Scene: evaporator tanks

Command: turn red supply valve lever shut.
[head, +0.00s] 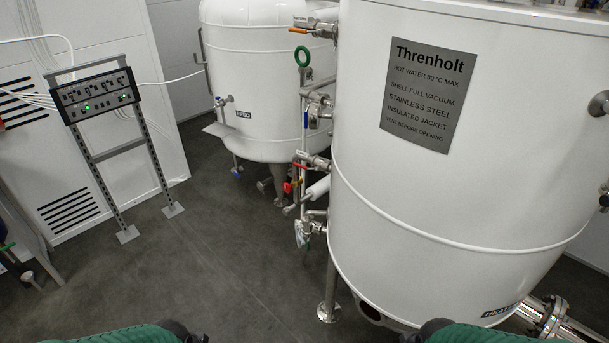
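A small red lever (300,166) sits on a metal valve at the left side of the big white tank (460,200), at the pipework between the two tanks. It looks roughly sideways, but its exact angle is too small to tell. A round red knob (287,187) is just below and left of it. Parts of my two green arms show at the bottom edge, well short of the valves. Neither gripper's fingers are in view, and nothing touches the lever.
A second white tank (262,90) marked FEED stands behind. An orange-handled valve (299,30) and a green ring handle (302,56) are above the red lever. A control panel on a stand (95,95) is at left. The grey floor (190,250) in front is clear.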

